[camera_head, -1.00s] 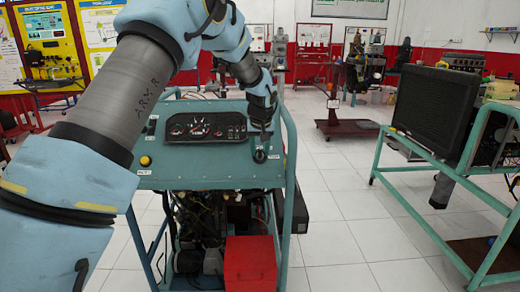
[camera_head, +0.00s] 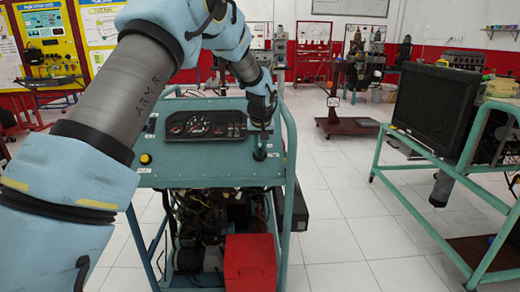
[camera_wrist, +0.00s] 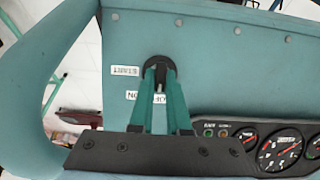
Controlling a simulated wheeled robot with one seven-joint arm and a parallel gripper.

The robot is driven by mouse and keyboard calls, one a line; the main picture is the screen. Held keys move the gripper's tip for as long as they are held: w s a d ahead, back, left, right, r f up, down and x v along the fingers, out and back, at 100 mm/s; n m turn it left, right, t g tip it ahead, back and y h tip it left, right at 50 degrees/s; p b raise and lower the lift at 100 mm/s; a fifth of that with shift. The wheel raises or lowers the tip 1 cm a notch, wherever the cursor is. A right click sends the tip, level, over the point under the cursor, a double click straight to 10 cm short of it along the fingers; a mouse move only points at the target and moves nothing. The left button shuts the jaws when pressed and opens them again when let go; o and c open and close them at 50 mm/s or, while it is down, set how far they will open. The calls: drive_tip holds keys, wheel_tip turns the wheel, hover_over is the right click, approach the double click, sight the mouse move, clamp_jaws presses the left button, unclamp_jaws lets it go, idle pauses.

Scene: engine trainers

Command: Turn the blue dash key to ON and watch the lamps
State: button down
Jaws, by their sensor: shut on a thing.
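The teal dash panel (camera_head: 205,165) of the engine trainer stands ahead of me. My gripper (camera_head: 260,153) is at the right of the panel. In the wrist view my gripper (camera_wrist: 159,80) is shut on the dash key (camera_wrist: 160,87), a small dark piece between the fingertips. The fingers hide most of it, and no blue shows. The round black key switch (camera_wrist: 155,64) is just behind the fingertips. An ON/OFF label appears upside down beside it, partly covered. A green lamp (camera_wrist: 209,133) and a reddish lamp (camera_wrist: 223,133) show near the gauges; I cannot tell whether they are lit.
The gauge cluster (camera_head: 205,126) is left of my gripper. A teal tube frame (camera_head: 289,150) rises close on its right. A red box (camera_head: 250,262) sits low at the front. Another stand with a black radiator (camera_head: 436,108) is at the right, with clear floor between.

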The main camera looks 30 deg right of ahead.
drive_tip(key=shift+m, duration=0.3)
drive_tip(key=m, duration=0.2)
drive_tip(key=m+y, duration=0.1)
drive_tip(key=shift+s+d+f+m+t+b, duration=0.1)
drive_tip(key=shift+s+d+m+t+b, duration=0.1)
drive_tip(key=shift+m+t+b, duration=0.2)
drive_tip(key=shift+m+t+y+b, duration=0.35)
drive_tip(key=shift+m+t+y, duration=0.2)
drive_tip(key=shift+m, duration=1.15)
drive_tip(key=c, duration=0.9)
unclamp_jaws()
drive_tip(key=b+v, duration=0.2)
drive_tip(key=v, duration=0.8)
drive_tip(key=shift+s+r, duration=0.2)
drive_tip(key=shift+r, duration=0.15)
